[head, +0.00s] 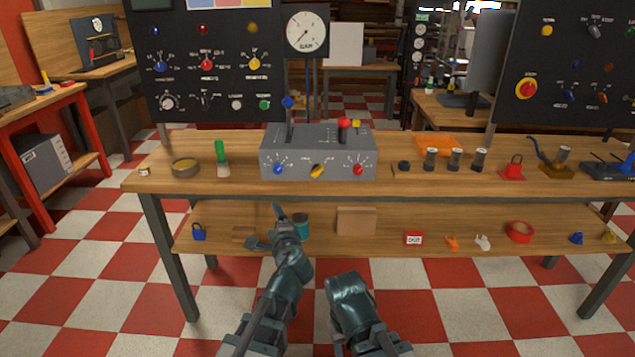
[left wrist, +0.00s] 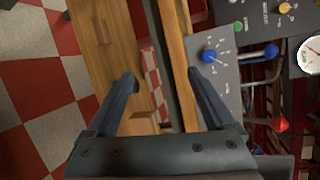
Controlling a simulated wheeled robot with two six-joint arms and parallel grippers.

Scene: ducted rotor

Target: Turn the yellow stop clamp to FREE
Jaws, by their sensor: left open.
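The grey control box (head: 318,150) stands on the workbench. A yellow pointer-shaped knob (head: 317,171), which looks like the stop clamp, sits low on its front between a blue dial (head: 278,169) and a red dial (head: 358,169). It is turned at a slant; its labels are too small to read. My left gripper (head: 268,228) is open and empty, below and left of the knob, in front of the lower shelf. In the left wrist view the open fingers (left wrist: 161,80) point at the bench edge; the blue dial (left wrist: 208,56) shows, the yellow knob does not. My right gripper is not visible.
A green-handled brush (head: 221,155) stands left of the box. The bench top (head: 241,186) juts out above the shelf.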

